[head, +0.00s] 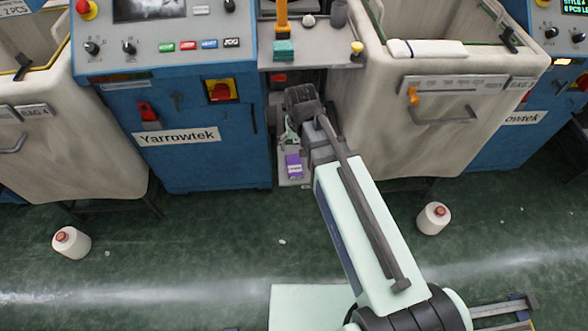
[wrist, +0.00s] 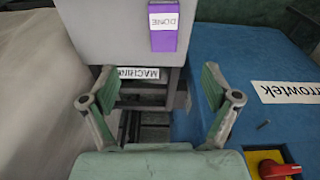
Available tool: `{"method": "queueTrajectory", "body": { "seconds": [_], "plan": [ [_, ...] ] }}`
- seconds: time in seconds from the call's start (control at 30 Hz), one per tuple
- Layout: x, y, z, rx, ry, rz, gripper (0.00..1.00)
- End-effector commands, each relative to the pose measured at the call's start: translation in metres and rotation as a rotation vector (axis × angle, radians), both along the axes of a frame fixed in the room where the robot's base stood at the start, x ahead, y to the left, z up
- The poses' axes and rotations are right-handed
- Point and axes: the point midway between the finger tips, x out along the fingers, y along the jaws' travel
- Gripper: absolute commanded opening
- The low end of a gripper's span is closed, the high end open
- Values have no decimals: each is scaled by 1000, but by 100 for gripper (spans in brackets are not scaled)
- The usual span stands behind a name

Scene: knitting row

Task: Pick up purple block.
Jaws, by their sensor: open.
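The purple block (head: 293,166) with a white label sits on a pale low shelf (head: 284,181) between the blue machine and the cloth bin. In the wrist view the purple block (wrist: 163,40) is at the top centre, its white label reading "DONE". My gripper (wrist: 158,82) is open and empty, its two green-grey fingers spread wide. The block lies beyond the fingertips in that view, apart from them and not between them. In the head view my gripper (head: 291,134) reaches down just behind the block, partly hidden by my wrist.
The blue Yarrowtek machine (head: 209,150) and a cloth bin (head: 398,130) stand close on either side of the narrow gap. A control shelf (head: 310,55) with a teal block (head: 285,50) is above.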

Motion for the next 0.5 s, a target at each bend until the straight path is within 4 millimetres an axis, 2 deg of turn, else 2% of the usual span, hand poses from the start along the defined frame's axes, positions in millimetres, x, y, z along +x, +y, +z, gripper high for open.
{"method": "queueTrajectory", "body": {
  "seconds": [0.1,0.2,0.37,0.5],
  "plan": [
    [5,5,10,3,-10,-10,88],
    [7,6,9,4,-10,-15,88],
    [9,6,-11,4,-8,-16,88],
    [13,7,-35,4,-8,-16,88]
  ]
}}
